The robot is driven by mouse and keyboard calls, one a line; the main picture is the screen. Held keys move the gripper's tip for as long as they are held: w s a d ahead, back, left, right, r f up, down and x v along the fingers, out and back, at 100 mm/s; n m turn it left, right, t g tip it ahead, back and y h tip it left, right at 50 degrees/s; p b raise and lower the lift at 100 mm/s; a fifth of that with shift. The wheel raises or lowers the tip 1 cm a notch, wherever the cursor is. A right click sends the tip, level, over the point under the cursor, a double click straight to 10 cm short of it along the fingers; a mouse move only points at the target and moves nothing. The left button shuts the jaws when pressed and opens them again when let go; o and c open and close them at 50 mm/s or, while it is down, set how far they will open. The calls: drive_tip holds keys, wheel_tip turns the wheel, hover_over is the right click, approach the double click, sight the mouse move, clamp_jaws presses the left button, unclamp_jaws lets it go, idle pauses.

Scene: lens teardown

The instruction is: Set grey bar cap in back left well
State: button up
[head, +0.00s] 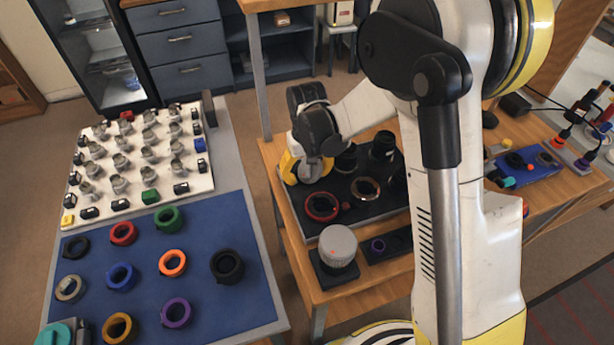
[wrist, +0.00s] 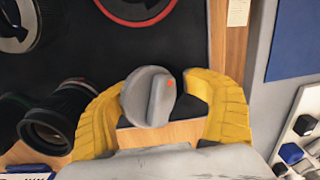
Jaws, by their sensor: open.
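The grey bar cap (wrist: 148,97), a round cap with a raised bar and a red mark, shows in the wrist view between the yellow fingers of my gripper (wrist: 160,110). The fingers are open on either side of it; whether they touch it I cannot tell. It is over the back left corner of the black mat (wrist: 60,62), near the bare wood edge. Any well under it is hidden. In the head view my gripper (head: 302,170) is low at that same corner and hides the cap.
A red-rimmed ring (head: 321,206) and dark lenses (head: 382,146) stand on the mat close by. A grey cylinder (head: 338,245) is at the table's front. On the left table are a white board (head: 145,152) with several grey caps and a blue mat (head: 200,250) with coloured rings.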

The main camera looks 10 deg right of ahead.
sight(307, 167)
wheel_tip(307, 167, up, 12)
drive_tip(key=shift+f, duration=0.2)
idle(0.6)
